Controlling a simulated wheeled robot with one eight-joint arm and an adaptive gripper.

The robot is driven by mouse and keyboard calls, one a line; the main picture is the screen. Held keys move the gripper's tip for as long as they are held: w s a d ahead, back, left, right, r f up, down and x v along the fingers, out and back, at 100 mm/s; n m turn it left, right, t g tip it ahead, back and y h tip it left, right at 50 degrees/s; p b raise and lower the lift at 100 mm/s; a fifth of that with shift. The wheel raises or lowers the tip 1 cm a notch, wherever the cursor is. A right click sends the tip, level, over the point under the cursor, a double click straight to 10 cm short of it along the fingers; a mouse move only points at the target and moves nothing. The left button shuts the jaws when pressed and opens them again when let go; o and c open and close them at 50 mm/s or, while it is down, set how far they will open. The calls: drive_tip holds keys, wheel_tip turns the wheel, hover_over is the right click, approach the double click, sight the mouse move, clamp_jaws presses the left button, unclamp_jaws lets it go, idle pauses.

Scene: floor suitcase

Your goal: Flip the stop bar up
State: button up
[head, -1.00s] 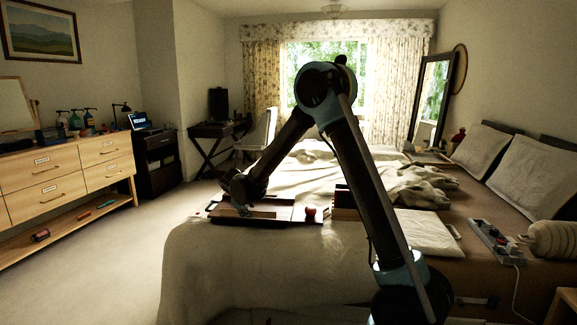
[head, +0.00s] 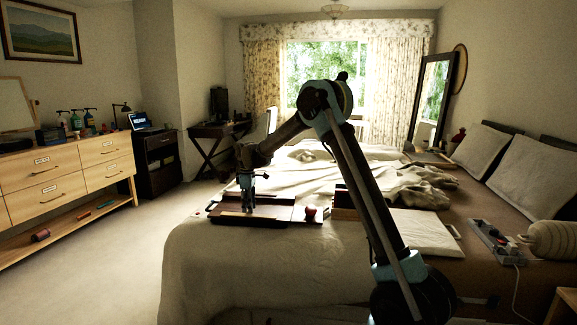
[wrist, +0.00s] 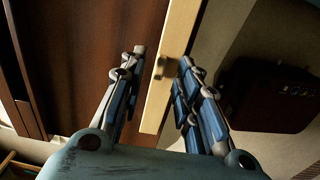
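A pale wooden bar, which I take as the stop bar (wrist: 181,35), runs along the edge of a dark brown board (wrist: 70,50) in the wrist view. A small dark fitting (wrist: 166,69) sits on the bar. My gripper (wrist: 163,58) is open, with one finger on each side of the bar; whether either finger touches it I cannot tell. In the head view my gripper (head: 248,205) points down over the dark board (head: 285,213) at the end of the bed. The bar is too small to make out clearly there.
A red round object (head: 310,213) and an open wooden box (head: 345,207) stand right of the board. A dark suitcase (wrist: 275,95) shows at the right of the wrist view. The bed (head: 240,265) drops to open carpet (head: 110,265) at left.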

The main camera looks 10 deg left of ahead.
wheel_tip(320, 180, up, 16)
drive_tip(key=s+d+r+m, duration=0.2)
drive_tip(key=d, duration=0.7)
drive_tip(key=s+d+r+m, duration=0.2)
drive_tip(key=d+r, duration=0.1)
drive_tip(key=d, duration=0.6)
drive_tip(key=shift+s+d+r+t, duration=0.2)
drive_tip(key=shift+s+t, duration=0.1)
drive_tip(key=shift+s, duration=0.05)
